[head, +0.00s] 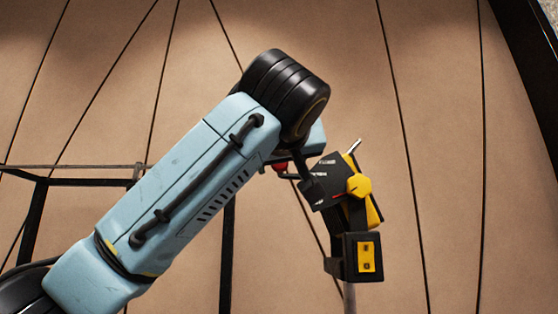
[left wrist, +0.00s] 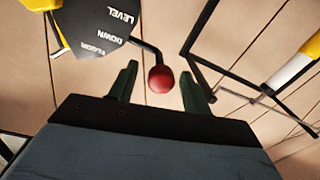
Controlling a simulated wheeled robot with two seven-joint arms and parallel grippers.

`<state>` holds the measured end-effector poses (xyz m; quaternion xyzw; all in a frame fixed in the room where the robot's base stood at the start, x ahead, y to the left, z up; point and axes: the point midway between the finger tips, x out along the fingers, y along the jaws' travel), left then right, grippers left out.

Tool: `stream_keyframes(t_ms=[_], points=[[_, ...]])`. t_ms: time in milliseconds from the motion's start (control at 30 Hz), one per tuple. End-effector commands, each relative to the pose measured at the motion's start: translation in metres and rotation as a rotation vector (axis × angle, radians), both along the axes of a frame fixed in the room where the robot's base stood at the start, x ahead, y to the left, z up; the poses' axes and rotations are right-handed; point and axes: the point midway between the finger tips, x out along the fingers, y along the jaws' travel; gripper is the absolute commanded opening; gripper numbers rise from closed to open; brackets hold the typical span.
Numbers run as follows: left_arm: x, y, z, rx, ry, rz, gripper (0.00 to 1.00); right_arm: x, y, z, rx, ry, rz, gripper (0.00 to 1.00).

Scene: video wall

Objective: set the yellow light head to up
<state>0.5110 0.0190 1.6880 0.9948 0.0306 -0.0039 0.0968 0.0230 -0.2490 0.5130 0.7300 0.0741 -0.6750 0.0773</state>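The yellow light head (head: 361,187) is at right of centre in the head view, with a yellow hub and a black label plate (head: 330,192). A bent black lever with a red ball knob (left wrist: 161,79) comes from beside the plate; the knob (head: 280,167) shows partly past my arm in the head view. My left gripper (left wrist: 159,90) is open, its fingers on either side of the knob with gaps visible. My right gripper is out of view.
A black box with a yellow face (head: 367,257) sits below the head on a thin grey pole (head: 349,297). A dark frame (head: 85,181) stands at left. A yellow-and-white cylinder (left wrist: 292,67) and thin dark bars are at right in the left wrist view. Brown panels form the background.

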Motion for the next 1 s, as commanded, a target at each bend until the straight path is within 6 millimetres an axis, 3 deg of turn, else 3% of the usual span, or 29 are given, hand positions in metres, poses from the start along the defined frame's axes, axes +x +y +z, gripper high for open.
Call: stream_keyframes(t_ms=[233, 367, 800, 1000], points=[[-0.001, 0.000, 0.000, 0.001, 0.001, 0.000, 0.48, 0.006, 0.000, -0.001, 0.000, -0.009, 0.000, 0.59], [-0.013, -0.001, -0.001, 0.001, -0.002, -0.002, 0.48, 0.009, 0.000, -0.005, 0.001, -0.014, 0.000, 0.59], [-0.105, -0.007, 0.000, 0.001, -0.002, -0.003, 0.48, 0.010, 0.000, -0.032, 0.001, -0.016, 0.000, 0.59], [-0.129, -0.008, 0.001, 0.001, -0.001, -0.001, 0.48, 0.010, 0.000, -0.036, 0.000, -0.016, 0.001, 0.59]])
